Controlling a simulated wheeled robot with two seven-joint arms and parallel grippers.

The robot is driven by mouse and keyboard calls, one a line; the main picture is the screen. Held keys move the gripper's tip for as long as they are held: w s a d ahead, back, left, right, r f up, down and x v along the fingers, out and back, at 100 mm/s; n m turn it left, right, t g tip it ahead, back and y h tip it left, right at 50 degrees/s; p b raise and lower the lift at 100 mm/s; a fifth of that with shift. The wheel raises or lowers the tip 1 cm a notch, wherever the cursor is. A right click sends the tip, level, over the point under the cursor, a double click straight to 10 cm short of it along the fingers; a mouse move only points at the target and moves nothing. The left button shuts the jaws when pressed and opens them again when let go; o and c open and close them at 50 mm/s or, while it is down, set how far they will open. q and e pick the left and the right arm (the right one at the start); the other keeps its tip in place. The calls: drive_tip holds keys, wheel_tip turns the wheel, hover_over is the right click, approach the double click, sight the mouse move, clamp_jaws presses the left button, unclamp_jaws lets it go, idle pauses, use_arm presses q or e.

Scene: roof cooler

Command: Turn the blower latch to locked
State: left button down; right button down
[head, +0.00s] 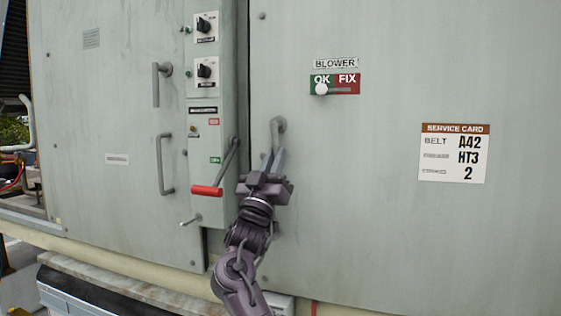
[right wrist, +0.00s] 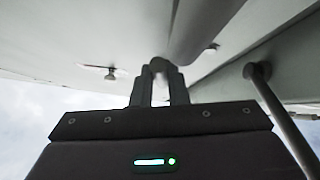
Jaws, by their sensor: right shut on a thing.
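The blower latch (head: 279,125) is a grey handle near the left edge of the large right-hand panel, left of and below the BLOWER label (head: 335,63). From its pivot it hangs downward. My right gripper (head: 273,160) comes from below and is shut on the latch's lower part, which the fingers partly hide. In the right wrist view the grey latch (right wrist: 205,28) runs up from between the fingertips (right wrist: 161,75). My left gripper is not in view.
Left of my gripper, a lever with a red grip (head: 207,191) sticks out from the narrow control strip with two black knobs (head: 206,70). Door handles (head: 163,165) are further left. An OK/FIX slider (head: 321,89) sits at OK. A service card (head: 454,153) is at right.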

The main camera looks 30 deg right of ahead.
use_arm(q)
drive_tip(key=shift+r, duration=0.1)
use_arm(e)
drive_tip(key=shift+w+a+m+g+h, duration=0.15)
drive_tip(key=shift+m+g+h, duration=0.1)
drive_tip(key=shift+m+g, duration=0.2)
drive_tip(key=shift+w+a+m+g+h, duration=0.1)
drive_tip(key=shift+m+g+h, duration=0.2)
drive_tip(key=shift+m, duration=0.25)
drive_tip(key=shift+g, duration=0.25)
drive_tip(key=c, duration=1.4)
unclamp_jaws()
drive_tip(key=shift+d, duration=0.1)
